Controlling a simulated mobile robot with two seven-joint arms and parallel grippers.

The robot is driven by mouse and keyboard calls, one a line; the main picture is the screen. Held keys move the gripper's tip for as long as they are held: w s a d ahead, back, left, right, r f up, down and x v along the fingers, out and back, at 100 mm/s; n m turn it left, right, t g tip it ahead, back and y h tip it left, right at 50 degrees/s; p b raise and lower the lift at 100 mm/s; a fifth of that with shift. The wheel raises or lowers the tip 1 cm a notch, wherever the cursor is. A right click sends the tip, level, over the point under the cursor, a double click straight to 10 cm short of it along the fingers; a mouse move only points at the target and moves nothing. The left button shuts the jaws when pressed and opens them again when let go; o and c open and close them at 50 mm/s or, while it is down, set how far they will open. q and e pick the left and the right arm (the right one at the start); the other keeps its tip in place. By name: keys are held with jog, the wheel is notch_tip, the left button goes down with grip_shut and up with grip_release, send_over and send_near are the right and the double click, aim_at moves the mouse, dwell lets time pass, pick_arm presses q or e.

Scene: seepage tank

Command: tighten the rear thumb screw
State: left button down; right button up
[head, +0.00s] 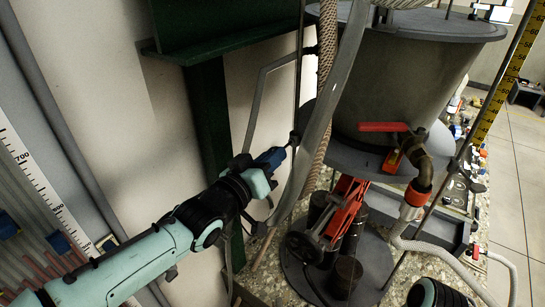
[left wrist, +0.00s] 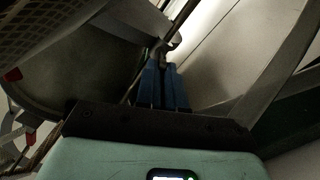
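My left gripper (head: 286,147) reaches in from the left, its blue fingers pointing up and right at a small dark fitting (head: 294,138) on a thin upright rod (head: 299,90), beside the tank. This fitting looks like the rear thumb screw, but it is too small to be sure. In the left wrist view the blue fingers of my left gripper (left wrist: 162,72) lie close together with a narrow dark gap, and a grey fitting (left wrist: 168,46) is right at their tips. Whether they grip it cannot be told. My right gripper is not seen.
The grey tank (head: 400,85) stands right of the left gripper, with a pale hose (head: 327,100) hanging close by. A green post (head: 209,115) stands behind. Tiled floor lies at far right.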

pick_arm(q)
jog(key=shift+m, duration=0.3)
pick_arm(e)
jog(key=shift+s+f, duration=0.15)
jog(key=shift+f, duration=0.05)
pick_arm(q)
jog(key=shift+m+b, duration=2.25)
jog(key=shift+m, duration=5.35)
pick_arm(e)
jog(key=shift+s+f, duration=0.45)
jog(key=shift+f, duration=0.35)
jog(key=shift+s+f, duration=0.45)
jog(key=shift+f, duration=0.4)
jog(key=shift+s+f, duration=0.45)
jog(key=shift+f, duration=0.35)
pick_arm(q)
jog(key=c, duration=1.2)
grip_release()
jog(key=shift+c, duration=0.2)
